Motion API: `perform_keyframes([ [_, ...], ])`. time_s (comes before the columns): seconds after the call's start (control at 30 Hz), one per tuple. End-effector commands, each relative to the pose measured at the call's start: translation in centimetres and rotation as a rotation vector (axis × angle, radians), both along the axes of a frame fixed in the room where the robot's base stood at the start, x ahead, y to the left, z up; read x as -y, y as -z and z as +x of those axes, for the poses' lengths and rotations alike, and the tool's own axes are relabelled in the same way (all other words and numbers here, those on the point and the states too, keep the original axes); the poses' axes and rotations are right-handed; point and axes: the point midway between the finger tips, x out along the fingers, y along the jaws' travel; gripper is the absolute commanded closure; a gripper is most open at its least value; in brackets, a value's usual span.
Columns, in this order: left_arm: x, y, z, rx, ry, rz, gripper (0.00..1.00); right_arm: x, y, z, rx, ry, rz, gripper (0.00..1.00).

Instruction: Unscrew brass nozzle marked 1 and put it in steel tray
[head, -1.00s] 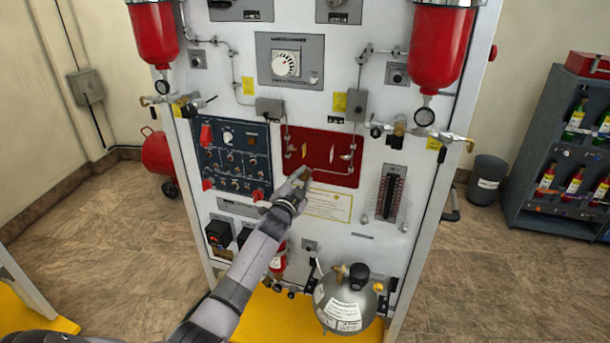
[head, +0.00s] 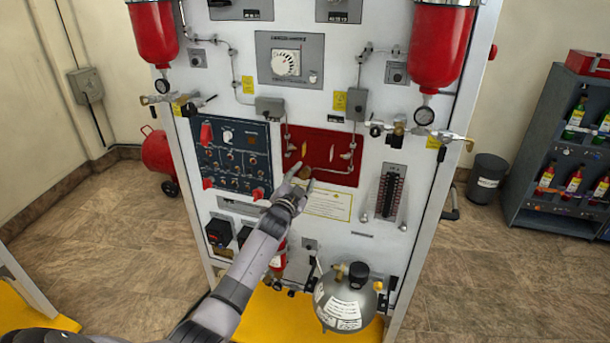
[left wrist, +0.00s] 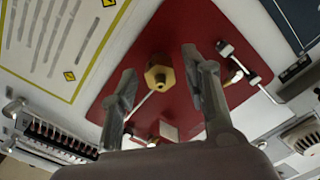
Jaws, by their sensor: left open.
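A brass nozzle (left wrist: 158,74) with a hex body sits on the red panel (left wrist: 205,25) and shows between my fingertips in the left wrist view. In the head view the nozzle (head: 305,172) is small and partly behind my fingers, near the lower left of the red panel (head: 335,177). I cannot read a number on it. My left gripper (head: 303,177) is open, its fingers spread on either side of the nozzle with gaps between; it also shows in the left wrist view (left wrist: 159,65). The steel tray and my right gripper are not in view.
A dark blue switch panel (head: 232,155) is left of the red panel. Grey pipes and fittings (head: 348,157) stand out at the red panel's right. A grey gas cylinder (head: 345,300) stands below on a yellow base. Red tanks hang at the upper corners.

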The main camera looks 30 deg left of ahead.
Motion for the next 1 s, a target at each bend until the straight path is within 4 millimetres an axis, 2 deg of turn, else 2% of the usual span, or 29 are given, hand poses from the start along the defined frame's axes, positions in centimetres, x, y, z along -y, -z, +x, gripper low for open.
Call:
perform_keyframes([
  [0.23,0.5,-0.3,-2.1,-0.001,0.000,0.000,0.57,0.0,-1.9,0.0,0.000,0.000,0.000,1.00],
  [0.43,0.9,-0.1,-3.5,-0.002,0.000,0.001,0.57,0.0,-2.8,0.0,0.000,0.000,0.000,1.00],
  [0.57,0.9,0.0,-3.7,-0.010,0.000,0.040,0.57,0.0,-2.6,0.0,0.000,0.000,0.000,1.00],
  [0.77,0.9,0.0,-3.7,-0.067,0.000,0.284,0.57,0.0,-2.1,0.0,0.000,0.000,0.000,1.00],
  [1.0,0.9,0.0,-3.7,-0.071,0.000,0.297,0.57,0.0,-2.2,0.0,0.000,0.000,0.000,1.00],
])
